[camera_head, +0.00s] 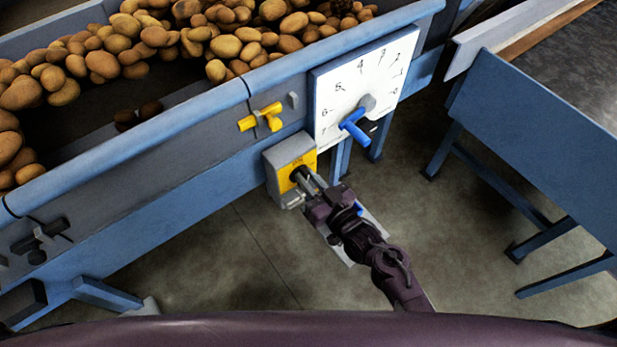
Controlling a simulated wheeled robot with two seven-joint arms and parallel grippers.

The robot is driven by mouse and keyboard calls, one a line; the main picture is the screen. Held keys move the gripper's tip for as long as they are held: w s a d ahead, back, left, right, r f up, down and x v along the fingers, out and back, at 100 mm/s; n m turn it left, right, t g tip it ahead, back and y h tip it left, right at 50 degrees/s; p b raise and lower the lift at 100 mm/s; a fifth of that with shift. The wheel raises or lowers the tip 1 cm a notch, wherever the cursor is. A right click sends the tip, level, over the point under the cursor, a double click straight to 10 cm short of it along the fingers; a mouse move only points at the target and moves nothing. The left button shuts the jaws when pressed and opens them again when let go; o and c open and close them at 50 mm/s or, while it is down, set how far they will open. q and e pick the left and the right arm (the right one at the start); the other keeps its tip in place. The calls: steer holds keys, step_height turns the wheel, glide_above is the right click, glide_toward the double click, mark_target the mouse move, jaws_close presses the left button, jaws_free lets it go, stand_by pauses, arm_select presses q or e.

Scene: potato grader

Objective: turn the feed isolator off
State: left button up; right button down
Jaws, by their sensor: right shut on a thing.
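The feed isolator (279,158) is a grey box with a yellow face plate, fixed to the blue side of the grader below the dial. A dark round knob sits on its yellow plate. My right gripper (301,184) reaches up from the lower right and is shut on the isolator knob (296,174). The fingers hide much of the knob, so I cannot tell its exact setting. My left gripper is not in view.
A white numbered dial (345,85) with a blue handle (355,131) is just above right of the isolator. A yellow handle (261,118) is at upper left. Potatoes (235,40) lie in the grader. A blue table (560,140) stands right; open floor (220,260) lies below.

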steer(key=shift+w+d+f+m+p, duration=0.2)
steer(key=shift+m+p, duration=0.75)
steer(key=shift+m, duration=1.75)
steer(key=shift+w+d+f+m+p, duration=0.25)
steer(key=shift+m+p, duration=0.65)
steer(key=shift+m, duration=1.8)
steer(key=shift+s+d+f+m+p, duration=0.1)
steer(key=shift+f+m+p, duration=0.2)
steer(key=shift+m+p, duration=1.55)
steer(key=shift+m+b, duration=0.85)
steer(key=shift+m, duration=0.2)
steer(key=c, duration=1.4)
jaws_free()
steer(key=shift+o, duration=0.2)
steer(key=v, duration=0.7)
steer(key=shift+s+d, duration=0.25)
steer(key=shift+s, duration=0.05)
